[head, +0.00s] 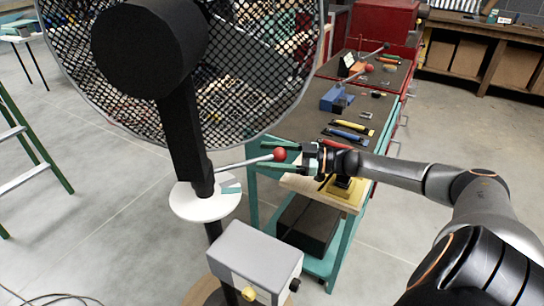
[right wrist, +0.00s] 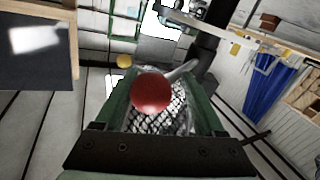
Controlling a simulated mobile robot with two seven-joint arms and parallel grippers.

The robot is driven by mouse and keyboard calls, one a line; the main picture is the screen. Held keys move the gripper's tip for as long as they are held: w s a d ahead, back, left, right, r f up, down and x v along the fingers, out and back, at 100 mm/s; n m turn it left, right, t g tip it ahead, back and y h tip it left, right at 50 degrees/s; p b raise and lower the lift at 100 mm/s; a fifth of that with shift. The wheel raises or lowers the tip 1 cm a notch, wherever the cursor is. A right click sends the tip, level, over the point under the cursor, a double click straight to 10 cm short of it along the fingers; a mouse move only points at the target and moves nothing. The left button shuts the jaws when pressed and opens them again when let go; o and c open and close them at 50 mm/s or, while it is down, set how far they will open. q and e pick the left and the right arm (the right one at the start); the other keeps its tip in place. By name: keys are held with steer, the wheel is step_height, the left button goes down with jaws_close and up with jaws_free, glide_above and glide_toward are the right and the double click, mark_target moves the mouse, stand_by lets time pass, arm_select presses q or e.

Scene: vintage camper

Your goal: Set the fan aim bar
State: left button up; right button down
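The fan aim bar (head: 245,162) is a thin grey rod that comes out of the fan's black post and ends in a red ball (head: 280,154). It sits above a white disc (head: 205,206) with a teal sector at its right. My right gripper (head: 286,158) is at the ball end, with its green fingers apart. In the right wrist view the red ball (right wrist: 152,92) shows between the open fingers (right wrist: 165,85), nearer the left one. The bar (right wrist: 182,72) runs behind it toward the post. I cannot tell if a finger touches the ball. My left gripper is not in view.
The large fan (head: 150,50) with its mesh guard stands at upper left. A grey box (head: 255,258) with a yellow button is below the disc. A teal-framed tool cart (head: 345,240) stands under and behind my right gripper. Open floor lies left, beside a green ladder (head: 35,150).

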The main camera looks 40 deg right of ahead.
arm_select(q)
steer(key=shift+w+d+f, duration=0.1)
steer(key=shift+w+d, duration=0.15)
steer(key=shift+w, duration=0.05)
arm_select(e)
steer(key=shift+w+d+r, duration=0.15)
steer(key=shift+w+r, duration=0.05)
steer(key=shift+w, duration=0.65)
steer(key=shift+c, duration=1.8)
jaws_free()
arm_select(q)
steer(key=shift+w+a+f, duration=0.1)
arm_select(e)
steer(key=shift+w+a+f, duration=0.2)
steer(key=shift+a, duration=0.05)
steer(key=shift+s+d+f, duration=0.1)
steer(key=shift+s+f, duration=0.05)
steer(key=shift+s, duration=0.05)
